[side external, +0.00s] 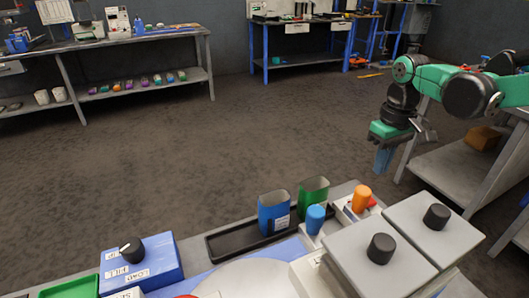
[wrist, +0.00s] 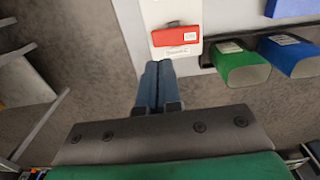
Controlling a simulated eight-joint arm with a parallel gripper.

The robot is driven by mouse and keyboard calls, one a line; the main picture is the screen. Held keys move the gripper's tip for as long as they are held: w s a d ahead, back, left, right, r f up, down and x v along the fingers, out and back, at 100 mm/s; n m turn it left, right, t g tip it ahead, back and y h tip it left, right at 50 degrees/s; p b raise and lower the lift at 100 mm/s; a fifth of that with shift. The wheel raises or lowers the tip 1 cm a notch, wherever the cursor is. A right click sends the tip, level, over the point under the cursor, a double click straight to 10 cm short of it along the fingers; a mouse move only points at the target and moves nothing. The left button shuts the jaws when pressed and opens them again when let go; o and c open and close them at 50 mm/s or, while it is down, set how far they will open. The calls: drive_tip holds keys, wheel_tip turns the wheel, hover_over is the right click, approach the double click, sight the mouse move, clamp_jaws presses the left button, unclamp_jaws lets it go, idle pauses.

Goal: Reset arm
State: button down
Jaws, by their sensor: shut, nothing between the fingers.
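My gripper (side external: 384,158) hangs at the right of the side external view, pointing down, in the air beyond the far right edge of the bench. Its blue fingers are together and hold nothing. In the wrist view the gripper (wrist: 158,68) shows the two fingers side by side with only a thin line between them. It is apart from the items on the bench.
A blue container (side external: 273,215) and a green container (side external: 313,192) stand on a black tray (side external: 226,244). An orange knob (side external: 361,198), a blue knob (side external: 316,216) and grey boxes with black knobs (side external: 435,216) are nearby. A blue dial box (side external: 150,265) is at left. Open floor lies behind.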

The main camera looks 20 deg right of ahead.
drive_tip(key=shift+r, duration=0.15)
drive_tip(key=shift+s+a+r, duration=0.1)
drive_tip(key=s+a+r+t, duration=0.2)
drive_tip(key=s+a+t, duration=0.1)
drive_tip(key=s+t, duration=0.2)
drive_tip(key=shift+a+t, duration=0.25)
drive_tip(key=shift+t, duration=0.85)
